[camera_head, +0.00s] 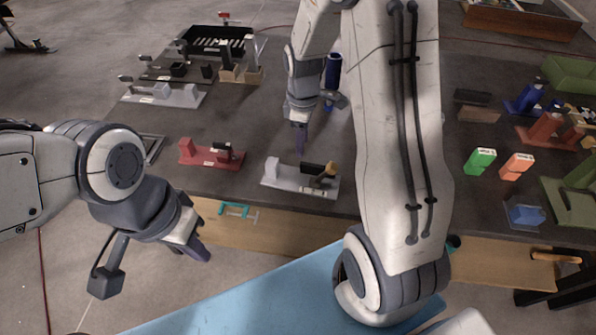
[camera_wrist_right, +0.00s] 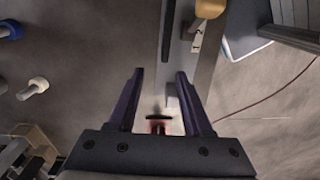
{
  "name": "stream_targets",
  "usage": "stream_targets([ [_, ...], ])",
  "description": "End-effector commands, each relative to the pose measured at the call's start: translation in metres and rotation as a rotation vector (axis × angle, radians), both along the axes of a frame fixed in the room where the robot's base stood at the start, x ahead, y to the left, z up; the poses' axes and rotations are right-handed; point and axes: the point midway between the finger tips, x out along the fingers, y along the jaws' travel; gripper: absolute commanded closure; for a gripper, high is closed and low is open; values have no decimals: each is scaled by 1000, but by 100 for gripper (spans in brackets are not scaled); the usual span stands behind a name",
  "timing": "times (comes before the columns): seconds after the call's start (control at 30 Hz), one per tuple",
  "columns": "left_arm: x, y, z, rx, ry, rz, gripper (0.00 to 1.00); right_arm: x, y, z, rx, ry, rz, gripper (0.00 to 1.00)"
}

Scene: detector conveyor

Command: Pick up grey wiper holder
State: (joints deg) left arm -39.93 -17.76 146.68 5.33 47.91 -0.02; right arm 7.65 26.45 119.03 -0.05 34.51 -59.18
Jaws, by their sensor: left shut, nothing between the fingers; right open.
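A light grey holder (camera_head: 285,180), which looks like the grey wiper holder, lies on the dark table near its front edge. It has a black part and a yellow-brown knob on top. In the right wrist view the grey strip (camera_wrist_right: 203,70) with a label and the knob (camera_wrist_right: 210,8) show ahead of the fingers. My right gripper (camera_head: 301,140) hangs behind the holder, pointing down, apart from it. In the right wrist view its purple fingers (camera_wrist_right: 160,95) are open with nothing gripped. My left gripper (camera_head: 198,250) is shut and empty, in front of the table's edge at left.
A red holder (camera_head: 210,156) stands left of the grey one. Another light grey holder (camera_head: 165,95) and a black crate (camera_head: 217,45) are farther back. A blue bottle (camera_head: 332,78) stands behind my right gripper. Green (camera_head: 481,160) and orange (camera_head: 516,166) blocks are at right.

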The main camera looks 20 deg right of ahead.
Motion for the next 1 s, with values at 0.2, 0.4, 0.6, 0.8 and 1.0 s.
stream_targets([
  [0.2, 0, 0, 2, 0, 0, 0, 100, -2, 1, -28, 1, 3, -1, 50],
  [0.4, 0, 0, 8, 0, 0, 0, 100, -4, 4, -45, 1, 6, -1, 50],
  [0.6, 0, 0, 13, 0, 0, 0, 100, -5, 6, -75, 2, 4, -1, 50],
  [0.8, 0, 0, 13, 0, 0, 0, 100, -5, 6, -82, 1, -1, -2, 50],
  [1.0, 0, 0, 13, 0, 0, 0, 100, -5, 6, -82, 1, -1, -2, 77],
])
